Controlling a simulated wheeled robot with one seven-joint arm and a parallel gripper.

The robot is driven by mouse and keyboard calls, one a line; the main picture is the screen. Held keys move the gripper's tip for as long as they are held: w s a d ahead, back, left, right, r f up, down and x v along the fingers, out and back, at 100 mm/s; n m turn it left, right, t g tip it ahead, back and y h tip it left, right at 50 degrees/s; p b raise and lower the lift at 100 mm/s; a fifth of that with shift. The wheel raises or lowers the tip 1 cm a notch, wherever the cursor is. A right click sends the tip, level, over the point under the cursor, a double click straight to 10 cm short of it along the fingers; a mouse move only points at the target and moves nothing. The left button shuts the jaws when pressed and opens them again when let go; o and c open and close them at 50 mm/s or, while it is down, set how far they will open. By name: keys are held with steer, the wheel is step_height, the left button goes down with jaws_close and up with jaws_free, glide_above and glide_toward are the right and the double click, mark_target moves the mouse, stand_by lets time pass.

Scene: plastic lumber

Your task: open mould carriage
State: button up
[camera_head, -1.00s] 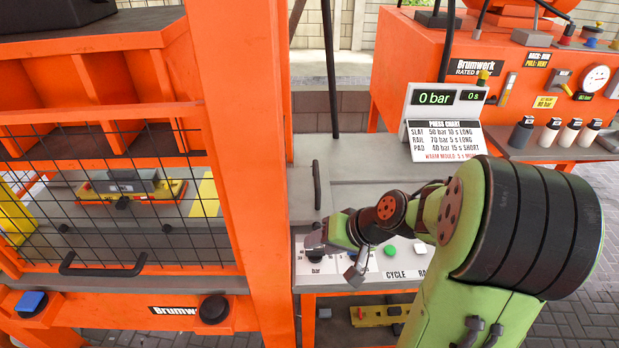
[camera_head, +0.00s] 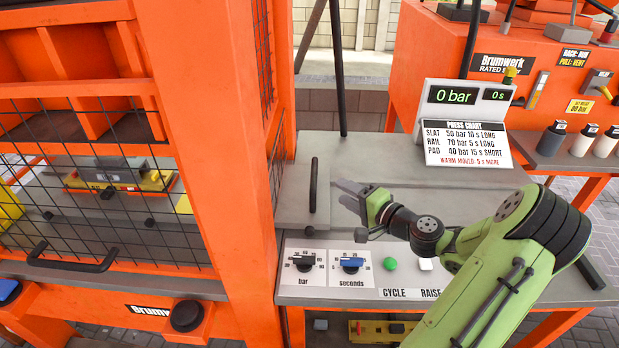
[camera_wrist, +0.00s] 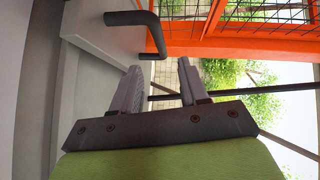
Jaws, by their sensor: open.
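A grey slab (camera_head: 294,203) with an upright black bar handle (camera_head: 313,185) lies on the bench beside the orange press post; it seems to be the mould carriage. My gripper (camera_head: 346,194) is just right of the handle, apart from it, with its fingers pointing left. In the wrist view my gripper (camera_wrist: 158,82) is open and empty, and the black handle (camera_wrist: 138,18) is ahead of the fingers, beyond their tips. A grey and yellow mould (camera_head: 110,175) shows partly behind the mesh guard.
The orange press post (camera_head: 210,150) stands left of the slab. The mesh guard (camera_head: 90,220) has its own black handle (camera_head: 70,262). Dials and buttons (camera_head: 351,264) line the bench front below my gripper. A display (camera_head: 465,95) reads 0 bar and 0 s.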

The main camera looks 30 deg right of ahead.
mark_target(313, 173)
steer(key=w, duration=0.4)
steer(key=w+a+f+b, duration=0.1)
steer(key=w, duration=0.3)
steer(key=w+f, duration=0.1)
steer(key=w, duration=0.3)
steer(key=shift+w+a+b, duration=0.1)
steer(key=shift+a+b, duration=0.1)
steer(key=shift+b, duration=0.15)
jaws_close()
